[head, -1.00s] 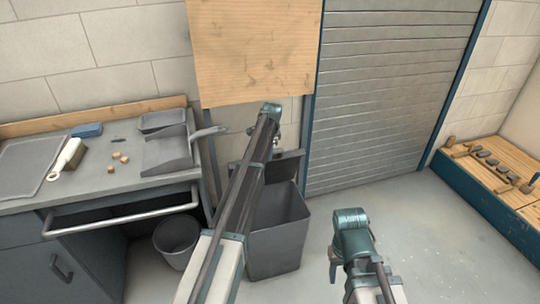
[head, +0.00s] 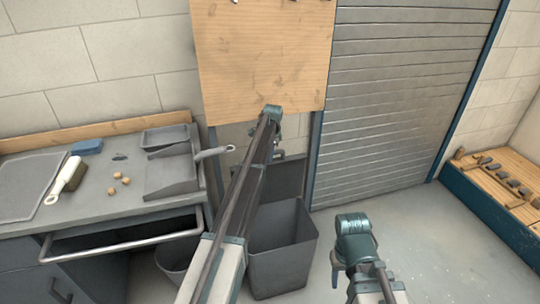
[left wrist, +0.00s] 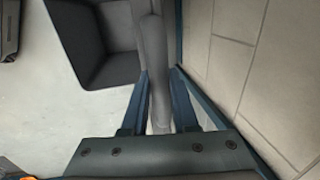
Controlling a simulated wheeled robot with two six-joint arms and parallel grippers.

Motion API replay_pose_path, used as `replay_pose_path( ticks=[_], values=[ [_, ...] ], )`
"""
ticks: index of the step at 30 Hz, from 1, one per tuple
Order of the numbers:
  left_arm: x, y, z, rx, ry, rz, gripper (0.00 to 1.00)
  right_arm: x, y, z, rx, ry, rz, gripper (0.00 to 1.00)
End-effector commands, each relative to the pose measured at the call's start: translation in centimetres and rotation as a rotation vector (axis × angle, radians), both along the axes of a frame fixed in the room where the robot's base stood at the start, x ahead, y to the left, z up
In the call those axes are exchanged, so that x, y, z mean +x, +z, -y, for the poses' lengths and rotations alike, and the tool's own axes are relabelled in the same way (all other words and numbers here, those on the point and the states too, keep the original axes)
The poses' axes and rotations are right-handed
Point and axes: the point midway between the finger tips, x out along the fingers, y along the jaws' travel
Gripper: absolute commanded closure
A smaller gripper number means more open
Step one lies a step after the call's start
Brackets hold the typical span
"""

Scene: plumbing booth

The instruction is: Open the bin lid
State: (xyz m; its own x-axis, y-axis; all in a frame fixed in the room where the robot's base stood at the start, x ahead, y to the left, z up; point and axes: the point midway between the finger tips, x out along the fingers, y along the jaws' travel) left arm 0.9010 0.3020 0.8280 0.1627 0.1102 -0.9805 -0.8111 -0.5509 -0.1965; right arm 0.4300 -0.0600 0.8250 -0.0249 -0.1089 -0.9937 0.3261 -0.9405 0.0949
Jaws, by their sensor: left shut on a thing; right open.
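The grey bin (head: 283,262) stands on the floor below the wooden board, with its dark inside in view. Its lid (head: 285,180) stands raised at the back of the bin, partly hidden by my left arm. My left gripper (head: 279,150) is at the lid's upper edge. In the left wrist view its two blue fingers (left wrist: 158,105) are shut on the grey lid (left wrist: 154,70), seen nearly edge-on, with the open bin (left wrist: 100,45) beside it. My right gripper (head: 337,274) is open, away from the bin at the lower right; its fingers are mostly hidden.
A workbench (head: 100,215) with a dustpan (head: 172,175), a brush (head: 66,176) and small blocks stands at left. A waste basket (head: 175,262) is below it. A roller shutter (head: 400,100) is behind, and a low tool bench (head: 500,205) is at right. The floor between is clear.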

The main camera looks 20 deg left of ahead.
Motion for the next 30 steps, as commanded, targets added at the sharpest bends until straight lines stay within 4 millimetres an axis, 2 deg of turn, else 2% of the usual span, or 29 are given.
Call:
replay_pose_path(
  ticks=[7, 8, 12, 23, 30],
  values=[
    [0.0, 0.0, -0.1, 0.001, 0.001, 0.000, 1.00, 0.0, 0.0, 0.0, 0.000, 0.000, 0.000, 0.50],
    [0.0, 0.0, -0.1, 0.001, 0.001, 0.000, 0.68, 0.0, 0.0, 0.0, 0.000, 0.000, 0.000, 0.50],
    [0.0, 0.0, 0.0, 0.001, 0.000, 0.000, 0.43, 0.0, 0.0, 0.0, 0.000, 0.000, 0.000, 0.50],
    [0.0, 0.2, 0.0, 0.000, 0.000, 0.000, 0.43, 0.0, 0.2, 0.0, 0.000, 0.000, 0.000, 0.50],
    [-0.3, 1.7, 0.2, 0.000, 0.000, 0.000, 0.43, 0.0, 1.7, 0.0, 0.000, 0.000, 0.000, 0.50]
  ],
)
